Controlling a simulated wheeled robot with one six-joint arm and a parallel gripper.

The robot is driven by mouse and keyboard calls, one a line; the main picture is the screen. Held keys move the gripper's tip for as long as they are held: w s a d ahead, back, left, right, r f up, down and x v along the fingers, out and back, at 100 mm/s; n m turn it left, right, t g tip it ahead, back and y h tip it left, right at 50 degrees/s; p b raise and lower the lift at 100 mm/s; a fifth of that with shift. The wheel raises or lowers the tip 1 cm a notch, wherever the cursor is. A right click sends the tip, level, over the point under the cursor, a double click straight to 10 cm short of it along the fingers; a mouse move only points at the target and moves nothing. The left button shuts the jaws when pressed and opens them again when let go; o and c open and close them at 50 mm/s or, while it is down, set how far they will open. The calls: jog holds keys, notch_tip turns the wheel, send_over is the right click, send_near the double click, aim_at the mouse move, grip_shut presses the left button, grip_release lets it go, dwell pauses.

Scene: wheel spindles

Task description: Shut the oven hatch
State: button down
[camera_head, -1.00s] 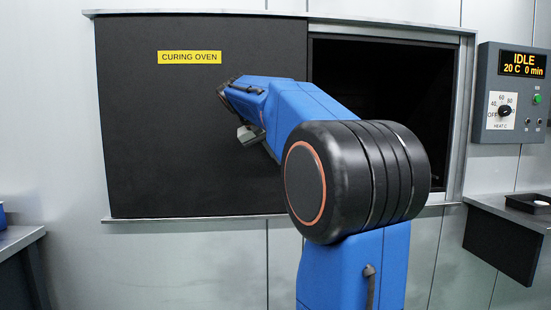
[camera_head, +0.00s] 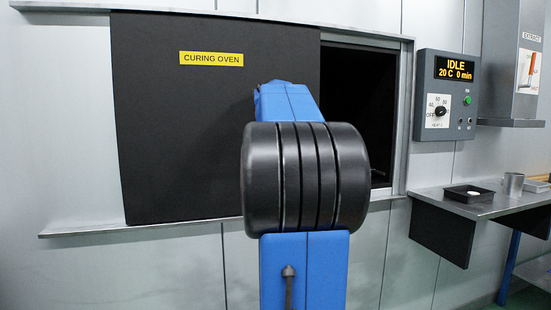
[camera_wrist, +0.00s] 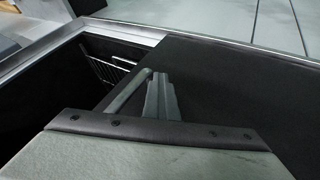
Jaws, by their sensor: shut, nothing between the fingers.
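The oven hatch (camera_head: 180,130) is a large black sliding panel with a yellow CURING OVEN label. It covers the left and middle of the oven front. The dark opening (camera_head: 352,90) shows as a narrower strip to its right, partly behind my arm. In the wrist view the hatch (camera_wrist: 235,85) fills the right side. A pale bar (camera_wrist: 128,92), seemingly its handle, runs along its edge beside the opening. My gripper (camera_wrist: 158,78) is shut and empty, its fingers just right of this bar; whether they touch it I cannot tell. My arm hides the gripper in the head view.
A wire rack (camera_wrist: 105,65) shows inside the opening. Metal rails (camera_head: 80,230) run along the oven front. Right of the oven are a control box (camera_head: 447,95) reading IDLE and a shelf (camera_head: 500,203) with a black dish (camera_head: 467,194) and a metal cup (camera_head: 513,183).

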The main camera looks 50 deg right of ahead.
jog(key=s+d, duration=1.2)
jog(key=d, duration=0.5)
jog(key=s+d, duration=1.3)
jog(key=d, duration=0.4)
jog(key=shift+s+d, duration=0.15)
jog(key=shift+d, duration=0.25)
